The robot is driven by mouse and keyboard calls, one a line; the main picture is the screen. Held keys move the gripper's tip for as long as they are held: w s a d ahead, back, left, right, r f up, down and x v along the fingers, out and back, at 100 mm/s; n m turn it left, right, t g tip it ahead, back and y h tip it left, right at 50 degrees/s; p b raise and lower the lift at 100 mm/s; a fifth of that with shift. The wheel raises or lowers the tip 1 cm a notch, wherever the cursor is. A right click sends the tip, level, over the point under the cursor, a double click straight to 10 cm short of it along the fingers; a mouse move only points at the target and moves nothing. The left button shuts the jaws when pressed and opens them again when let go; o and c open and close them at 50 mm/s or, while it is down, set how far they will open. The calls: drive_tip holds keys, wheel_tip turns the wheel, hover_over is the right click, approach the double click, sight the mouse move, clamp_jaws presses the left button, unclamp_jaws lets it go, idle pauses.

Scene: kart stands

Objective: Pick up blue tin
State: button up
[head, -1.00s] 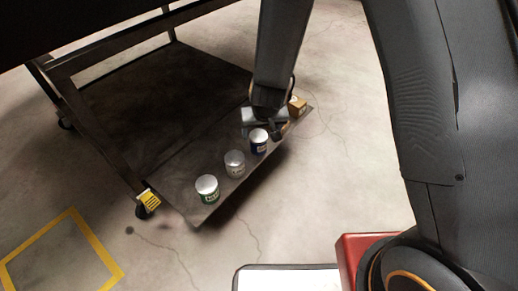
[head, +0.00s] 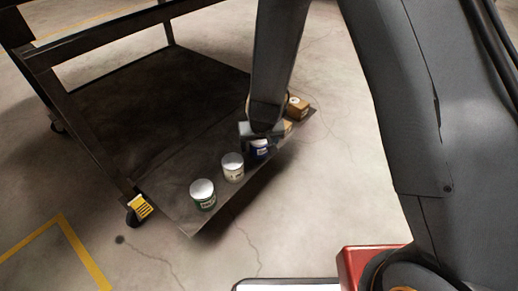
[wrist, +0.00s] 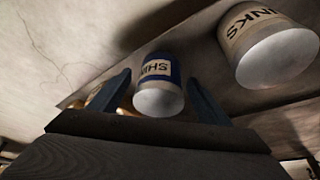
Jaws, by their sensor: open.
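The blue tin (head: 260,150) stands on the lower shelf of the dark cart (head: 160,110), partly hidden by my gripper in the head view. In the wrist view the blue tin (wrist: 158,84) has a pale label and a silver lid, and it lies between my two fingers. My gripper (wrist: 160,95) is open, with one finger on each side of the tin and gaps visible. In the head view my gripper (head: 262,132) is right at the tin.
A green tin (head: 203,194) is farther left. The cart's upper deck and posts are above.

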drive_tip(key=shift+w+f, duration=0.1)
drive_tip(key=c, duration=1.4)
